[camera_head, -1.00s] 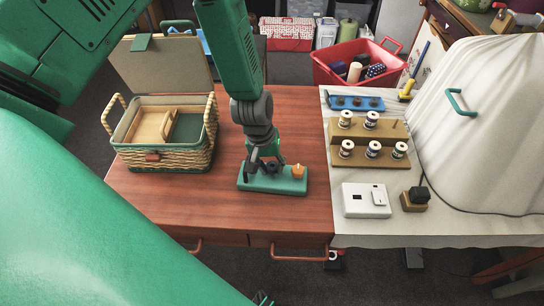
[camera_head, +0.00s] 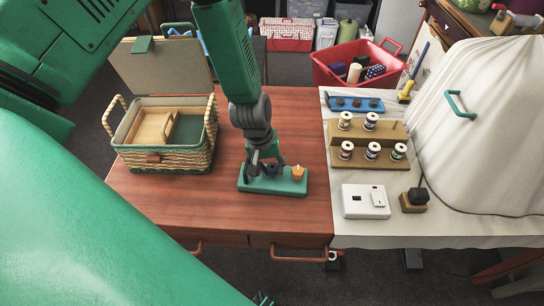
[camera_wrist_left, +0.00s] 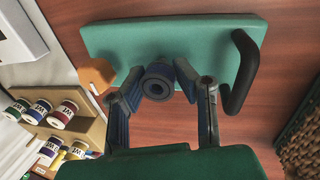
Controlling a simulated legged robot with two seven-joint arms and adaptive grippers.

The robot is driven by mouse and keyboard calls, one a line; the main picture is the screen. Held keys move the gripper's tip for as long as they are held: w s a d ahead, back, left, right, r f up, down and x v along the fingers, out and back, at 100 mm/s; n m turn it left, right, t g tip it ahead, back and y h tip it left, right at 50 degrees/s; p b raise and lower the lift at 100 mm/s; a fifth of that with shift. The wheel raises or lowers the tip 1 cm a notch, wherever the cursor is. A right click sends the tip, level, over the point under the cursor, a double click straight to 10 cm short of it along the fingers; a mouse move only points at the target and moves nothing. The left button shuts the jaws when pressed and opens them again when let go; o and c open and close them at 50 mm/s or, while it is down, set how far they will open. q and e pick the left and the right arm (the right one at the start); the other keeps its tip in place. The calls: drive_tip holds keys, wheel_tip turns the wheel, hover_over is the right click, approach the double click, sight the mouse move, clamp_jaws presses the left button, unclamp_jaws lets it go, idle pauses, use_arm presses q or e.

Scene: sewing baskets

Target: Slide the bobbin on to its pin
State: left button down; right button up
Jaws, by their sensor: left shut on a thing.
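My left gripper (camera_head: 264,169) reaches down over the left and middle part of a green base plate (camera_head: 290,187) on the wooden table. In the left wrist view the left gripper (camera_wrist_left: 158,90) is shut on a dark blue-grey bobbin (camera_wrist_left: 157,84), a short cylinder with a round hole facing the camera. The bobbin is over or on the green plate (camera_wrist_left: 190,35); I cannot tell whether it touches. No pin shows; it may be hidden beneath the bobbin. An orange piece (camera_head: 298,172) stands at the plate's right end, and a black curved handle (camera_wrist_left: 240,75) at its other end. My right gripper does not show.
A wicker basket (camera_head: 160,158) stands open at the left. On the white-covered table at the right are a wooden spool rack (camera_head: 370,162) with several spools, a white box (camera_head: 365,202) and a covered machine (camera_head: 475,120). The wood in front of the plate is clear.

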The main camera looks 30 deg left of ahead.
use_arm(q)
drive_tip(key=shift+f+b, duration=0.4)
drive_tip(key=shift+f, duration=0.3)
idle(0.3)
drive_tip(key=shift+r, duration=0.1)
drive_tip(key=shift+r+p, duration=0.65)
drive_tip(key=shift+p, duration=0.05)
drive_tip(key=p+v, duration=0.1)
drive_tip(key=v, duration=0.1)
drive_tip(key=p+v, duration=0.2)
drive_tip(key=w+d+p+v, duration=0.1)
drive_tip(key=v, duration=0.2)
drive_tip(key=shift+s+d+r, duration=0.1)
drive_tip(key=shift+r, duration=0.15)
drive_tip(key=s+d+m+g+b, duration=0.1)
drive_tip(key=s+d+m+b, duration=0.3)
drive_tip(key=b, duration=0.7)
drive_tip(key=m, duration=0.2)
drive_tip(key=shift+s+m, duration=0.3)
drive_tip(key=shift+m, duration=0.1)
